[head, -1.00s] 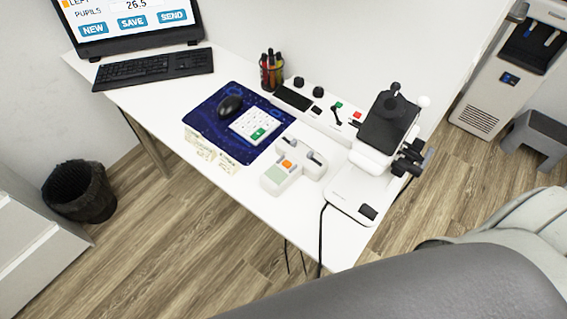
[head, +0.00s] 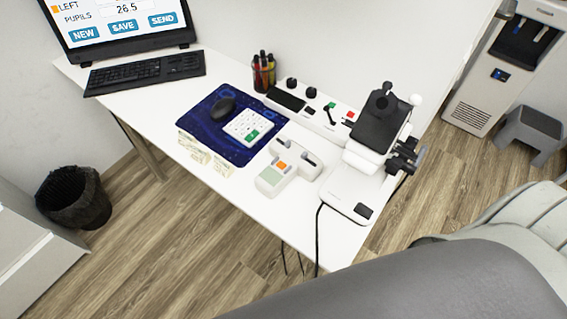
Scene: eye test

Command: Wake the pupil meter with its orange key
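The pupil meter (head: 298,158) is a white device lying on the white table, between the mouse mat and a black-and-white eye instrument. Its orange key (head: 281,166) sits on its top face, just above a pale green display (head: 269,176). The display looks blank. Nothing touches the meter. Neither of my grippers is in view. A large grey rounded shape fills the bottom right; I cannot tell what it is.
The eye instrument (head: 381,128) stands right of the meter, its black cable hanging over the table's front edge. A control strip (head: 318,118) runs behind. A blue mat (head: 206,135) with mouse and white keypad (head: 249,127) lies left. A monitor (head: 118,50) and keyboard (head: 145,72) stand further left.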

